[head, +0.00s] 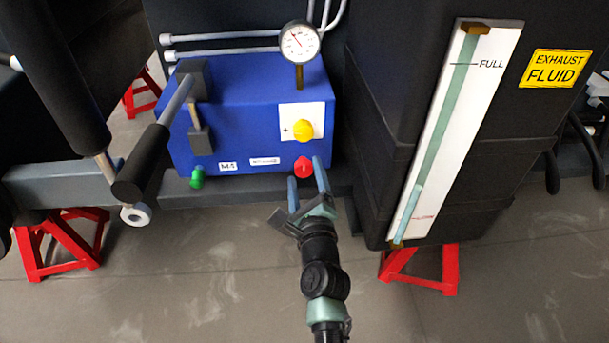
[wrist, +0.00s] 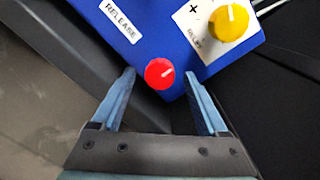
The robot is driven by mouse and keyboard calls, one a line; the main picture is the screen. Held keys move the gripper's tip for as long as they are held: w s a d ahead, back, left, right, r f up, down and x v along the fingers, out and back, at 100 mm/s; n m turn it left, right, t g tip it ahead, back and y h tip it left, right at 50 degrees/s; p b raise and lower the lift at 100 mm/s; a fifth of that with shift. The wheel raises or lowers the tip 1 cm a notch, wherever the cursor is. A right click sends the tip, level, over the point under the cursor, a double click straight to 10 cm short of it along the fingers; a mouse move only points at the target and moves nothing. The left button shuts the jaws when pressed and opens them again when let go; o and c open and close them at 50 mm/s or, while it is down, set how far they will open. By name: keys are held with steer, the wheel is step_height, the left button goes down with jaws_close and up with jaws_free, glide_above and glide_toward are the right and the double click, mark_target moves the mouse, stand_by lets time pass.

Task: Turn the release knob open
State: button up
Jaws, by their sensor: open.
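The red knob (head: 303,167) is on the lower front of a blue box (head: 235,115), near its right end. In the wrist view the red knob (wrist: 159,74) has a pale mark pointing to the upper right, and a label reading RELEASE (wrist: 121,20) is up and left of it. My gripper (head: 307,170) is open, with its two blue fingers on either side of the red knob. In the wrist view my gripper (wrist: 160,75) has its fingertips left and right of the knob, with gaps showing. I cannot tell whether the fingertips reach its depth.
A yellow knob (head: 303,130) on a white plate sits just above the red one. A green knob (head: 197,177) is at the box's left. A black-gripped lever (head: 142,162) sticks out at left. A black tank (head: 385,150) with a gauge strip stands close at right.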

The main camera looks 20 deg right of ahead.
steer(key=shift+w+d, duration=0.15)
steer(key=shift+w, duration=0.45)
jaws_close()
